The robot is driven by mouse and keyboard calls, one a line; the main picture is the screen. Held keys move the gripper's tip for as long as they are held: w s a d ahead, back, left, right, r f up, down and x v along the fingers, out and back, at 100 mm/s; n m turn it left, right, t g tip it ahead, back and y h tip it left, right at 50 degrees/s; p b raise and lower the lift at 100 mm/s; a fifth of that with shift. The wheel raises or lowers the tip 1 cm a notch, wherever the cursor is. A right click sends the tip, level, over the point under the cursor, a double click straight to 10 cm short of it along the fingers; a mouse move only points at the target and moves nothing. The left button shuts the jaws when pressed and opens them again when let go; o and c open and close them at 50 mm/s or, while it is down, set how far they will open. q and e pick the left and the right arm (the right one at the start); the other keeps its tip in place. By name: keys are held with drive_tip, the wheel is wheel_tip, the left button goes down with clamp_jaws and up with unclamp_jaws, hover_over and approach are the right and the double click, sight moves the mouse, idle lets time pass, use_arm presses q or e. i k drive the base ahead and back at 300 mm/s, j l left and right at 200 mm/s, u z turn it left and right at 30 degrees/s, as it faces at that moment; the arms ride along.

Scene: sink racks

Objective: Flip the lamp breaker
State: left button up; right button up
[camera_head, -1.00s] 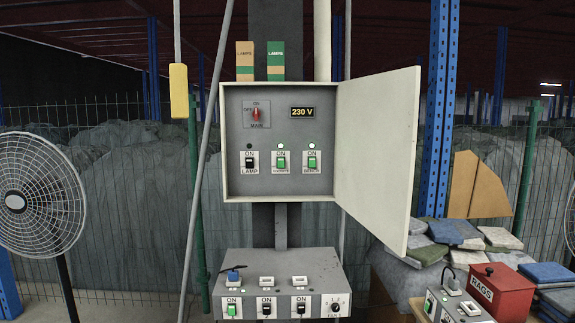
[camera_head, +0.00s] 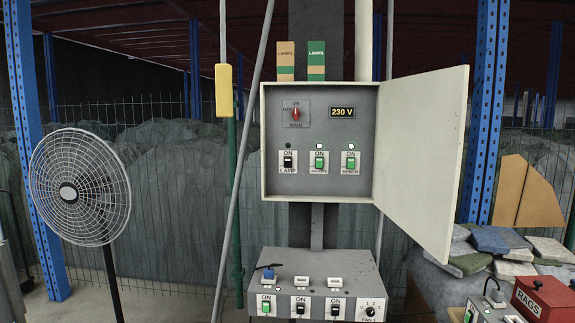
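The lamp breaker (camera_head: 288,161) is a black rocker on a white plate marked LAMP, at the lower left inside the open breaker box (camera_head: 267,190). The small indicator (camera_head: 289,146) above it is dark. The two breakers to its right, the middle one (camera_head: 319,162) and the BENCH one (camera_head: 351,162), have green rockers and lit indicators. The red MAIN knob (camera_head: 296,114) is above, beside a display (camera_head: 342,112) reading 230 V. Neither of my grippers is in view.
The box door (camera_head: 425,150) stands open to the right. A grey switch panel (camera_head: 310,285) with several sockets is below. A yellow pendant (camera_head: 228,90) hangs left of the box, and a fan (camera_head: 80,187) stands at left. A red RAGS box (camera_head: 540,300) is at right.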

sight(288, 161)
drive_tip(key=u, duration=0.35)
drive_tip(key=i+l+u, duration=0.3)
drive_tip(key=u, duration=0.15)
drive_tip(key=i+l+u, duration=0.25)
drive_tip(key=u, duration=0.2)
drive_tip(key=i+l, duration=0.15)
drive_tip(key=l, duration=0.2)
drive_tip(key=i+l+u, duration=0.1)
drive_tip(key=l, duration=0.25)
drive_tip(key=i+l, duration=0.15)
drive_tip(key=l, duration=0.15)
drive_tip(key=i+l+u, duration=0.1)
drive_tip(key=l, duration=0.25)
drive_tip(key=i+l, duration=0.1)
drive_tip(key=l, duration=0.3)
